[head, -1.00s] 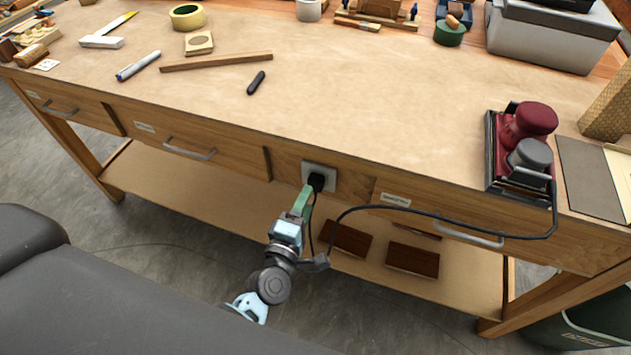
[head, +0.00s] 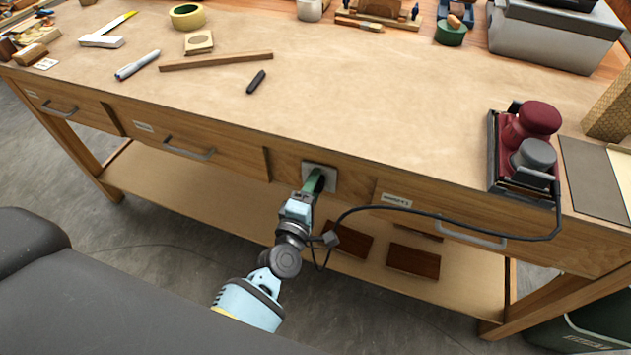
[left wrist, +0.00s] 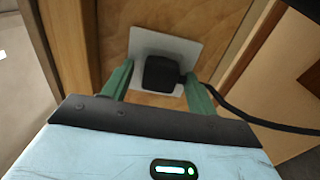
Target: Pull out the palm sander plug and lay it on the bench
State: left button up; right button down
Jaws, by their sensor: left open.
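The black plug (left wrist: 161,75) sits in the pale outlet plate (left wrist: 140,43) on the bench front, seen in the left wrist view. My left gripper (left wrist: 158,88) is open, with one green finger on each side of the plug. I cannot tell whether the fingers touch it. In the head view the left gripper (head: 317,182) reaches the outlet plate (head: 331,175) and hides the plug. The black cord (head: 430,212) runs right to the red and grey palm sander (head: 530,135) on the bench top. My right gripper is not in view.
The bench top (head: 390,110) has wide free room in its middle. A black marker (head: 257,81), a wooden strip (head: 216,61) and a silver pen (head: 137,65) lie left of it. Drawer handles (head: 189,151) stick out along the front. The cord hangs in a loop beside my left arm.

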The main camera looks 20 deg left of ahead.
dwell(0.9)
pick_arm(q)
grip_shut()
jog(key=shift+s, duration=0.15)
jog(key=shift+s+a+p, duration=0.1)
jog(key=shift+s+p, duration=0.45)
jog(key=shift+s, duration=2.25)
jog(key=shift+a, duration=0.1)
